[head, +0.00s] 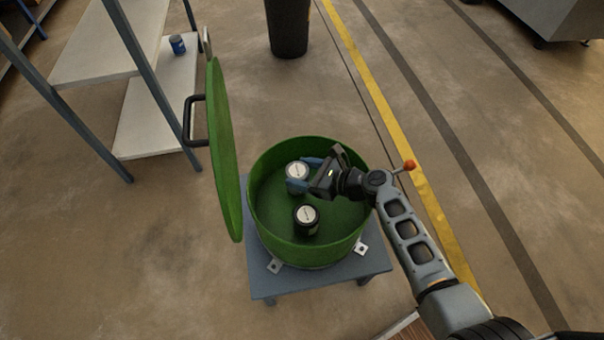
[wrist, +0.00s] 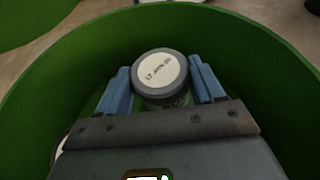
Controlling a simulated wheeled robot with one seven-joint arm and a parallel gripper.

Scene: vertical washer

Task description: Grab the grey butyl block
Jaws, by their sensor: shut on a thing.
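The grey block (head: 297,171) is a short cylinder with a white labelled top, inside the green washer drum (head: 262,225). My gripper (head: 303,175) reaches into the drum from the right, and its blue fingers are shut on the grey block. In the wrist view the block (wrist: 163,76) sits upright between the two blue fingers, its printed label facing up. The label is too small to read surely. The fingers hide parts of its sides. Whether its base touches the drum floor cannot be told.
A black cylinder (head: 306,218) with a white top stands in the drum, nearer the front. The drum's green lid (head: 222,150) stands open at the left. The drum rests on a blue-grey stand (head: 290,286). A shelf (head: 160,110) with a blue can (head: 178,44) and a dark bin (head: 288,28) are farther off.

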